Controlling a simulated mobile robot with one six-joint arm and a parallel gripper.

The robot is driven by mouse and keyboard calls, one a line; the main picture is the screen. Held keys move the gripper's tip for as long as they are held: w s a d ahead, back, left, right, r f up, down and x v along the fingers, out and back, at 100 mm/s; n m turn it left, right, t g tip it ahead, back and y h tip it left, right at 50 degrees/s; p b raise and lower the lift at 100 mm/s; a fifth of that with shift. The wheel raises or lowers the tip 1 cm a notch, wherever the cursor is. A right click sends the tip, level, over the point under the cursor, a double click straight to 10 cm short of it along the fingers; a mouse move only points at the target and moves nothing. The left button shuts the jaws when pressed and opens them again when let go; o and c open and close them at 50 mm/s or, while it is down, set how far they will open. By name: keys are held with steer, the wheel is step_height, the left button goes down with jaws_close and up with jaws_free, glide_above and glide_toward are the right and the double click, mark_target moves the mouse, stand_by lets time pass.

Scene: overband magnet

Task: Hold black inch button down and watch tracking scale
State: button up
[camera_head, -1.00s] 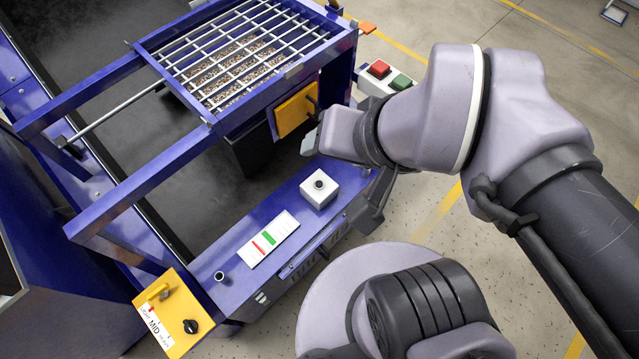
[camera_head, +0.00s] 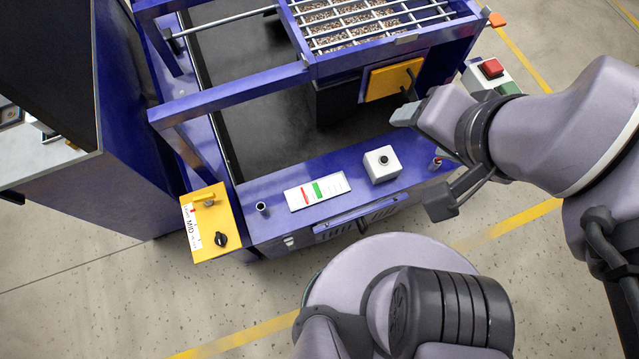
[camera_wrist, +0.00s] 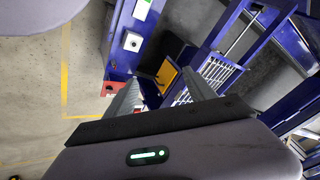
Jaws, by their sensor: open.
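The black inch button (camera_head: 384,160) sits on top of a small white box (camera_head: 379,175) on the blue front rail. In the wrist view the same box with its dark button (camera_wrist: 132,41) is at upper left. The tracking scale (camera_head: 317,191) is a white plate with a red and a green bar, left of the box; its green end also shows in the wrist view (camera_wrist: 142,10). My gripper (camera_head: 423,160) is open and empty, just right of the box in the head view. In the wrist view my gripper (camera_wrist: 160,75) shows both fingers apart; neither visibly touches the button.
A yellow panel (camera_head: 383,82) with a handle is behind the fingers, below the barred grate (camera_head: 365,25). A yellow MID selector plate (camera_head: 210,222) is at the rail's left end.

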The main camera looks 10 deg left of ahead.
steer(key=shift+c, duration=0.2)
jaws_close()
stand_by(1.6)
